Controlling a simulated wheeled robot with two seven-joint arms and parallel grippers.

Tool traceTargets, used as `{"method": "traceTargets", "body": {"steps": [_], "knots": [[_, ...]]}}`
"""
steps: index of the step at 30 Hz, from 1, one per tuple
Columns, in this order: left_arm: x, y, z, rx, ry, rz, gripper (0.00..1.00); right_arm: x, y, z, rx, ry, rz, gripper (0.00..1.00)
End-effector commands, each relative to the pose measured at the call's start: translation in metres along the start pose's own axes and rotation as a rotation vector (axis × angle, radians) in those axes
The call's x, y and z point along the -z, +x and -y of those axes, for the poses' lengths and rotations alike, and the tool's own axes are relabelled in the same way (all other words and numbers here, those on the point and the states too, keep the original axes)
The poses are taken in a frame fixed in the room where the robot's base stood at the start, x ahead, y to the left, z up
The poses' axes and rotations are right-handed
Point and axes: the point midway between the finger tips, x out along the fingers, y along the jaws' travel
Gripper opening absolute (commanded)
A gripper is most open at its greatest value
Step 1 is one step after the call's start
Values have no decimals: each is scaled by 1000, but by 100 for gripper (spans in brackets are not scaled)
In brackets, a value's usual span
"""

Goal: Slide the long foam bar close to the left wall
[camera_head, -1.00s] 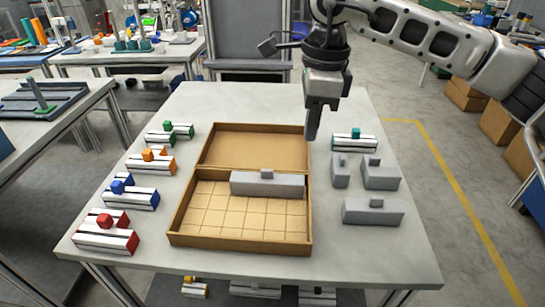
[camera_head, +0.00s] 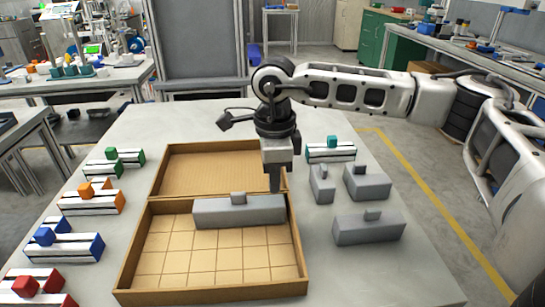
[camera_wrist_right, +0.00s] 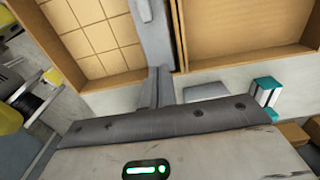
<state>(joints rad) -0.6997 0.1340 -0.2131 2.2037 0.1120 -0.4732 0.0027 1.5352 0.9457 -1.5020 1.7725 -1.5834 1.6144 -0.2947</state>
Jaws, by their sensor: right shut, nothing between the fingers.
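The long foam bar (camera_head: 240,213) is grey with a small block on top. It lies in the front, grid-floored compartment of the cardboard-brown box (camera_head: 205,297), along the divider. Its right end is close to the right wall; a gap separates its left end from the left wall (camera_head: 136,245). My right gripper (camera_head: 275,190) is shut and empty, pointing down by the bar's right end; I cannot tell whether it touches. In the right wrist view, the bar (camera_wrist_right: 151,35) runs up from near the fingers (camera_wrist_right: 157,88). My left gripper is out of view.
Three grey foam pieces (camera_head: 368,228) and a teal-knobbed block (camera_head: 330,152) stand right of the box. Blocks with green, orange, blue and red knobs (camera_head: 95,203) line the table's left side. The box's back compartment (camera_head: 205,168) is empty.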

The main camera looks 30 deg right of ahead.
Motion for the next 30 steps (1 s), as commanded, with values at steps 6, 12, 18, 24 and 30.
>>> {"method": "traceTargets", "body": {"steps": [6, 12, 18, 24, 30], "knots": [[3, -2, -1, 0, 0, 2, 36, -19, 21, 0, 1, -4, 1, 0], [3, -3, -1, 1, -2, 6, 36, -37, 22, 0, 0, 0, 0, 0], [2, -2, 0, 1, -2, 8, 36, -40, 23, 0, 0, 1, 0, 0], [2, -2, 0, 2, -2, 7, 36, -40, 23, 0, 0, 1, 0, 0], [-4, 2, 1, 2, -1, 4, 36, -64, 25, 0, 0, -4, 1, 0]]}}
